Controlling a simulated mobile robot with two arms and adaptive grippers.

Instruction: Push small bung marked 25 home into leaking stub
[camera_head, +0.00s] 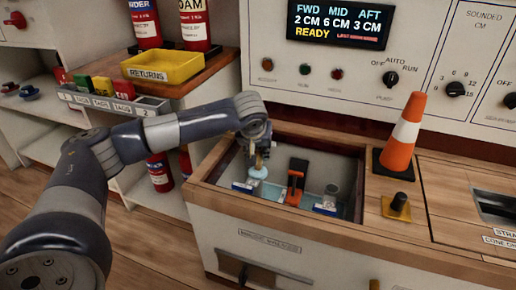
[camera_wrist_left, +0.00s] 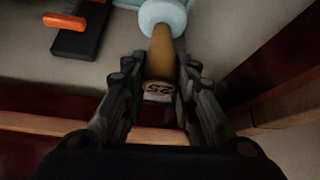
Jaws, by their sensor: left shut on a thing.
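My left gripper (camera_head: 259,153) reaches down into the open well in the counter. It is shut on the small tan bung (camera_wrist_left: 161,55), which shows the mark 25 on its near end (camera_wrist_left: 158,88). The pale blue round stub (camera_head: 258,172) is just below the gripper in the head view. In the left wrist view the stub's rim (camera_wrist_left: 163,14) lies at the bung's far end and the bung lines up with it. I cannot tell how far the bung is inside. My right gripper is not in view.
A black device with an orange handle (camera_head: 295,183) stands right of the stub, and also shows in the wrist view (camera_wrist_left: 66,21). A grey round stub (camera_head: 332,189) is further right. The well's wooden rim (camera_head: 270,217) surrounds them. An orange cone (camera_head: 403,138) and yellow-based black knob (camera_head: 397,206) stand right.

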